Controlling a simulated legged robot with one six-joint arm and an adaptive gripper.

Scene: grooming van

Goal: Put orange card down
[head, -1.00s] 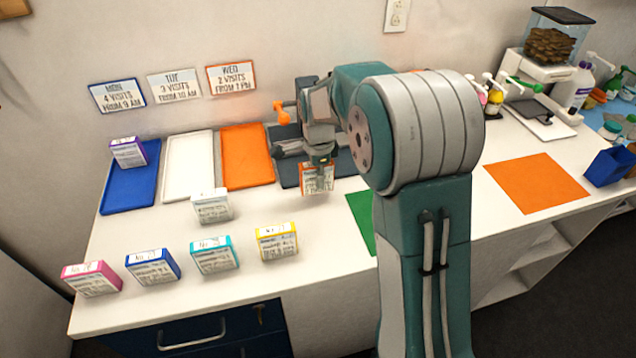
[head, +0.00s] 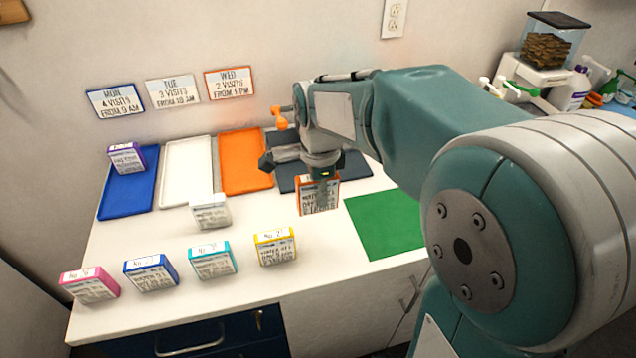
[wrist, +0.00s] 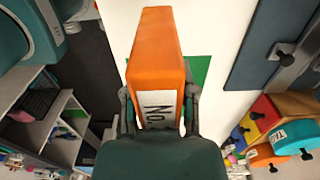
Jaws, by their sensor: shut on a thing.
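The orange card (head: 318,196) is a small upright block with an orange edge and a printed white face. My gripper (head: 320,174) is shut on its top. It is at the counter's white surface, in front of the dark grey tray (head: 352,180) and left of the green mat (head: 388,224). I cannot tell whether its bottom touches the counter. In the wrist view the orange card (wrist: 156,50) fills the space between the fingers, with the green mat partly hidden behind it.
A blue tray (head: 128,198) holding a purple card, a white tray (head: 188,172) and an orange tray (head: 245,162) stand along the wall under visit signs. A white card (head: 211,211) stands before them. Pink, blue, teal and yellow cards (head: 275,246) line the front.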

